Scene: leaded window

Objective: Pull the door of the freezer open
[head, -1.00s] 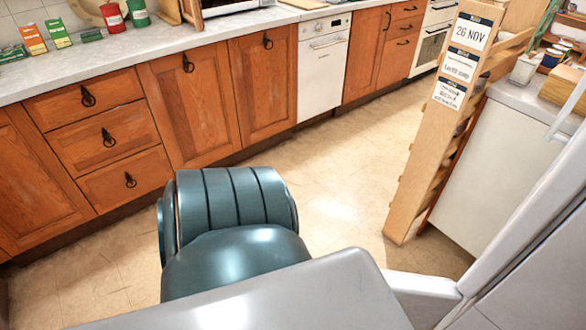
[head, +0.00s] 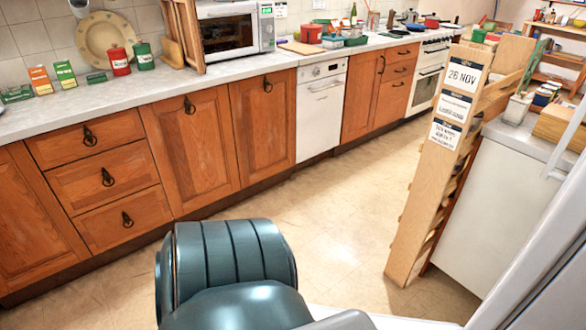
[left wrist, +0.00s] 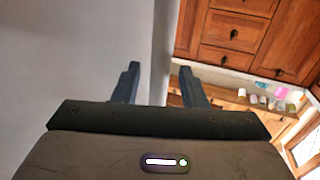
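A pale panel, which looks like part of the freezer (head: 545,270), fills the lower right of the head view; its door and handle cannot be made out clearly there. In the left wrist view a broad grey-white surface (left wrist: 70,50) fills the left side, with a paler upright strip (left wrist: 166,40) along its right edge. My left gripper (left wrist: 159,68) is open, its two dark fingers apart. The strip shows between the fingers; I cannot tell whether they touch it. The left gripper is outside the head view. My right gripper shows in neither view.
Wooden cabinets (head: 190,140) with a grey worktop line the far wall. A leaning wooden rack (head: 425,200) with a "26 NOV" label stands beside a white counter unit (head: 490,195). The tiled floor (head: 330,235) between is clear.

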